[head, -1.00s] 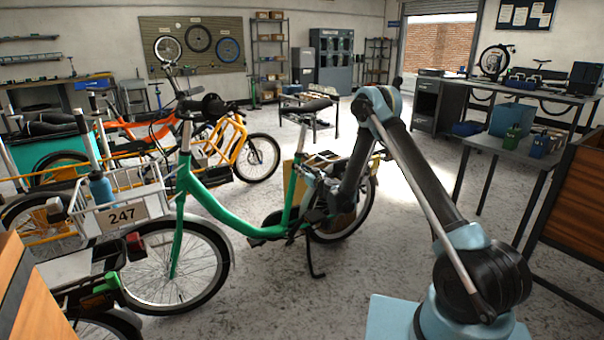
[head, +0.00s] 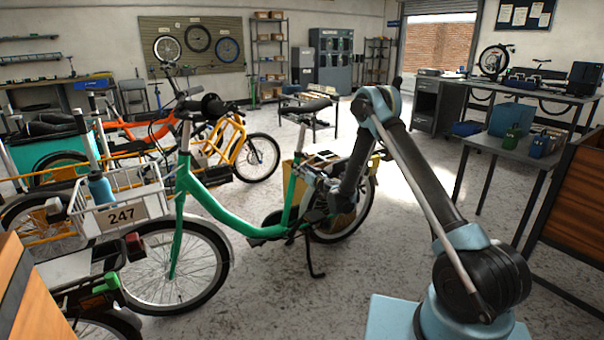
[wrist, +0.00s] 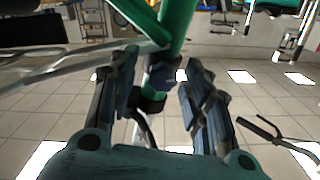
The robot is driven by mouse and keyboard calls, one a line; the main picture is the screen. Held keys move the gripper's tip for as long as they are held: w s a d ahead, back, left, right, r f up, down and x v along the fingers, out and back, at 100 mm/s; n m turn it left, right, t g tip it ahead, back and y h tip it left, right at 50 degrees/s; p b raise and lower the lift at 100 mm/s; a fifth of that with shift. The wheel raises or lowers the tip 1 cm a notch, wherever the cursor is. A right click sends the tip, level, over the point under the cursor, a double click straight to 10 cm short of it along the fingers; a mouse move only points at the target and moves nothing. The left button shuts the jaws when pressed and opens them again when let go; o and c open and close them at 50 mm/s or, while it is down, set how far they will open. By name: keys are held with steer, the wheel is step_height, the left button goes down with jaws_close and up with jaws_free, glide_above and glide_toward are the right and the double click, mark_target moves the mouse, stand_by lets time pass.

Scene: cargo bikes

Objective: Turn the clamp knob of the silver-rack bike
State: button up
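The green bike (head: 225,208) stands side-on with its saddle (head: 306,105) to the right. My gripper (head: 312,198) is beside its seat tube, small and partly mixed with dark bike parts. In the wrist view my gripper (wrist: 152,82) is open, with its two dark fingers apart. The green tube (wrist: 177,28) runs down toward the space between them. A dark clamp-like part (wrist: 160,70) and a rounded black piece (wrist: 150,102), perhaps the knob, show between the fingers. Contact with either finger is not clear. Silver bars (wrist: 75,68) lie to the left. My arm hides much of the bike's rear.
A white basket (head: 122,214) with a 247 plate is on the green bike's front. An orange bike (head: 135,135) stands behind it. A workbench (head: 500,150) and a wooden panel (head: 575,200) are at right.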

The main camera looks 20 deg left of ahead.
steer(key=v, duration=0.7)
steer(key=shift+d, duration=0.2)
